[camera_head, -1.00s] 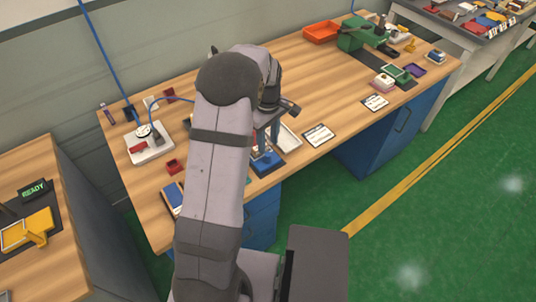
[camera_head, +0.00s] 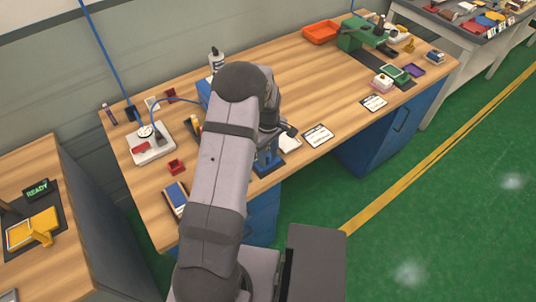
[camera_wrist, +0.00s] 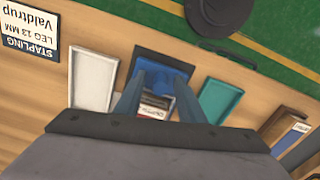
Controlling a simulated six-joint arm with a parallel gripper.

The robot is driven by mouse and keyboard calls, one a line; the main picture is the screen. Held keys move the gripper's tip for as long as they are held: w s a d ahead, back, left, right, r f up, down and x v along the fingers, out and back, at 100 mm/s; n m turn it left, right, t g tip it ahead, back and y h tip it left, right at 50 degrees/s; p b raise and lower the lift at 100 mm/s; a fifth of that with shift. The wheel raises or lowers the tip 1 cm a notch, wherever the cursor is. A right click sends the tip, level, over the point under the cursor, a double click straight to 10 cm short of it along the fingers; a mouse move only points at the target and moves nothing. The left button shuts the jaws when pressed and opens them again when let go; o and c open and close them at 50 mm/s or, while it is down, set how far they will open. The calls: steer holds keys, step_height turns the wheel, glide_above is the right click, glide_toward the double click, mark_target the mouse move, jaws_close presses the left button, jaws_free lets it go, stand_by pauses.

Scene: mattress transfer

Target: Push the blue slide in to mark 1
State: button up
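A blue part (camera_wrist: 158,72), which looks like the slide, sits on a dark blue plate (camera_wrist: 150,53) in the wrist view. In the head view the blue part (camera_head: 268,160) is near the table's front edge, partly hidden by my arm. My gripper (camera_wrist: 161,80) is at the blue part, with its fingers apart on either side of it. I cannot tell whether they touch or clamp it. A small labelled piece (camera_wrist: 156,107) shows between the fingers. Mark 1 cannot be made out.
A white tray (camera_wrist: 92,80) and a teal tray (camera_wrist: 220,100) flank the plate. A stapling card (camera_wrist: 30,28) lies beyond the white tray. In the head view, a dark blue book-like item (camera_head: 175,197) and a red holder (camera_head: 176,167) are left of my arm. The wooden table (camera_head: 300,90) has free room behind.

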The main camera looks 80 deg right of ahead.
jaws_close()
steer(key=w+d+b, duration=0.3)
steer(key=w+d, duration=0.3)
steer(key=shift+w+d+f, duration=0.1)
steer(key=shift+w+d, duration=0.15)
steer(key=shift+d, duration=0.1)
steer(key=shift+w+d, duration=0.45)
steer(key=shift+w, duration=0.05)
jaws_free()
steer(key=shift+r+b, duration=1.15)
steer(key=shift+r, duration=2.65)
